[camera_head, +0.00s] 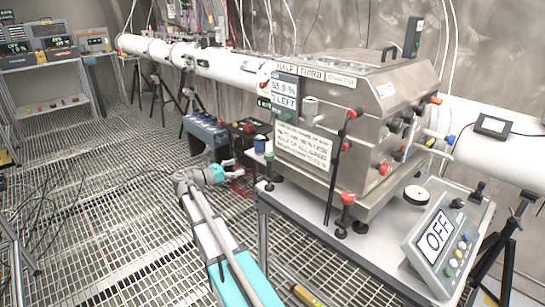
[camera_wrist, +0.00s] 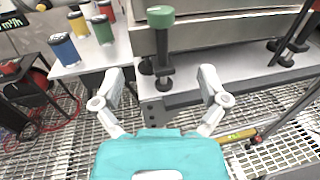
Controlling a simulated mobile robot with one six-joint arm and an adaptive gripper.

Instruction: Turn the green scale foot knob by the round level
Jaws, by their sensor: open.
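The green foot knob (camera_wrist: 161,17) stands upright on a dark threaded post at the near corner of the steel machine, in the upper middle of the wrist view. In the head view the green knob (camera_head: 269,157) is small, just left of the machine's lower corner. My gripper (camera_wrist: 162,76) is open and empty, its two pale fingers spread left and right below the knob in the picture, apart from it. In the head view my gripper (camera_head: 234,168) is left of the table corner. A white round disc with a dark rim (camera_head: 417,195), possibly the round level, lies on the table.
The steel machine (camera_head: 330,125) stands on a white table (camera_head: 380,245). A red knob (camera_head: 347,198) tops another foot. Blue, yellow, green and red cylinders stand near a blue cylinder (camera_wrist: 64,49), left of the knob. An OFF display (camera_head: 437,240) stands at right. Grating floor lies left.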

